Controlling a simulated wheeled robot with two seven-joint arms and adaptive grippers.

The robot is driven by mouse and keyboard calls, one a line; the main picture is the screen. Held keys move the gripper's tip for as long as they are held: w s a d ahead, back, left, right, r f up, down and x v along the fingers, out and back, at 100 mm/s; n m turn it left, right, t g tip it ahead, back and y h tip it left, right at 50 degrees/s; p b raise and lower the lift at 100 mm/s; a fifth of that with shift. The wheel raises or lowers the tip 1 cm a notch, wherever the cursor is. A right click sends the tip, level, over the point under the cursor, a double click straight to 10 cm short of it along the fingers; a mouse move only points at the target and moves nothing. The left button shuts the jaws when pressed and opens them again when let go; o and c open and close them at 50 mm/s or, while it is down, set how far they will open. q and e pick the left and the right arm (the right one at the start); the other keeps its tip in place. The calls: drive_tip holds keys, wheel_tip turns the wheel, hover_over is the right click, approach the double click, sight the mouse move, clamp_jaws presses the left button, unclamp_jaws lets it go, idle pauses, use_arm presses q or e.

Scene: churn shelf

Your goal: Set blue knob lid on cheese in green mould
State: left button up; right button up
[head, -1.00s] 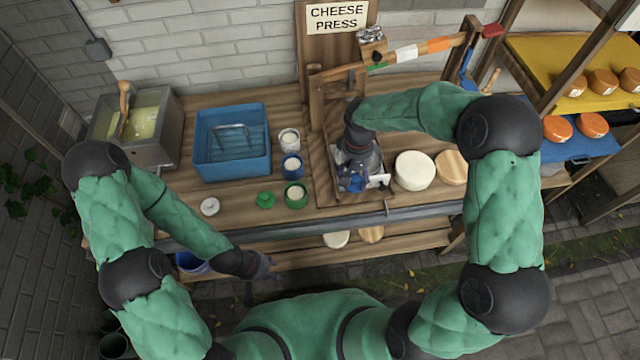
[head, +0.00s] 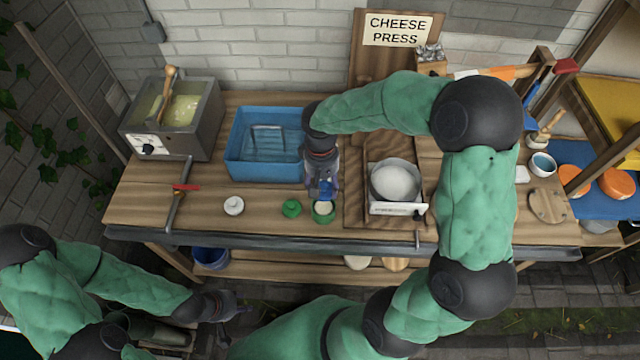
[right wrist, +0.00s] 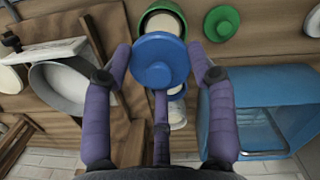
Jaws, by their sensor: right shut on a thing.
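My right gripper (head: 324,184) is shut on the blue knob lid (right wrist: 160,60), which hangs between its purple fingers. In the head view the blue lid (head: 325,190) is just behind and above the green mould (head: 323,214). In the right wrist view the green mould (right wrist: 148,30) stands beyond the lid, with pale cheese (right wrist: 163,22) inside; the lid overlaps its near edge in the picture. I cannot tell the height between them. My left gripper (head: 238,304) is low in front of the bench, apart from everything; its fingers are too small to read.
A green lid (head: 291,208) and a white lid (head: 233,205) lie left of the green mould. A blue basin (head: 262,172) stands behind left, and the press tray (head: 394,208) with a round white pan to the right.

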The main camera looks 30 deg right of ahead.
drive_tip(key=shift+f+b, duration=2.9)
drive_tip(key=shift+f, duration=0.95)
drive_tip(key=shift+f, duration=0.15)
drive_tip(key=o, duration=1)
drive_tip(key=r, duration=0.8)
drive_tip(key=w+r, duration=0.1)
drive_tip(key=r, duration=0.3)
